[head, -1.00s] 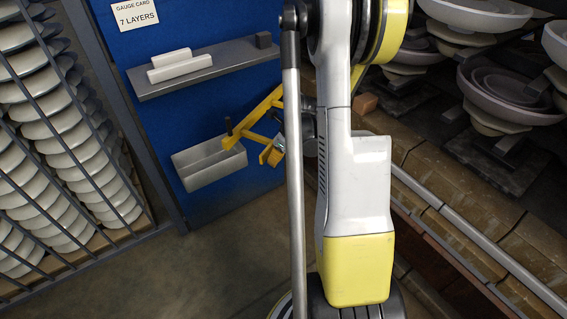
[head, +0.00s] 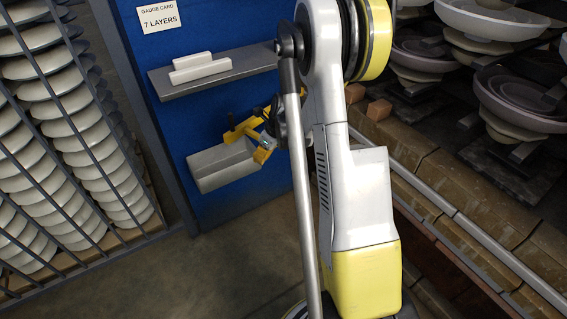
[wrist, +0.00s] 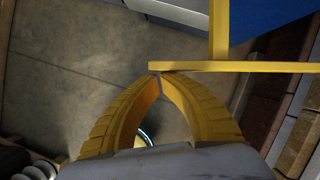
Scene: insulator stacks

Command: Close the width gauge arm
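The yellow width gauge (head: 242,130) stands out from the blue panel beside the tray, with a dark peg at its left. My arm partly hides it in the head view. In the wrist view, a yellow gauge bar (wrist: 245,67) runs across just beyond my fingertips, and another yellow bar joins it at right angles. My gripper (wrist: 157,75) has yellow ribbed fingers that meet at the tips, with nothing visible between them. The tips are at the bar's left end, touching or very close. In the head view my gripper (head: 264,152) is small beside the gauge.
A grey tray (head: 222,168) is on the blue panel (head: 205,115) below a shelf (head: 215,77) with white blocks. A gauge card (head: 159,17) reads 7 layers. Caged white disc stacks (head: 75,130) stand left; a brick ledge with bowls lies right. The floor is clear.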

